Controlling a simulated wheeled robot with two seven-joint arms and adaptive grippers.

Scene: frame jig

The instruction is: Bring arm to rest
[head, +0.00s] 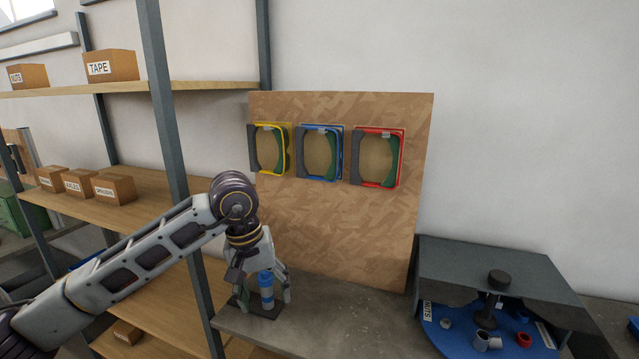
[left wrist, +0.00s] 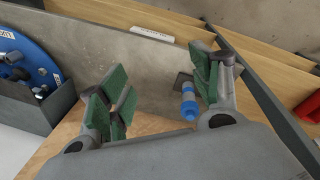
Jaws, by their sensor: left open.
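My left gripper (head: 262,292) hangs at the end of my left arm, pointing down above the grey worktop beside the shelf upright. Its green-padded fingers are spread wide in the left wrist view (left wrist: 162,88). A blue cylinder (head: 266,284) stands on a small dark base (head: 257,311) near the fingers; it also shows in the left wrist view (left wrist: 188,102), close to the right-hand finger. I cannot tell whether they touch. The fingers are not closed on it. My right gripper is out of view.
A wooden board (head: 340,230) stands behind, carrying a yellow frame (head: 285,151), a blue frame (head: 341,153) and a red frame (head: 402,160). A shelf upright (head: 172,130) rises left of my gripper. A grey housing (head: 450,262) with a blue tray stands right; worktop between is clear.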

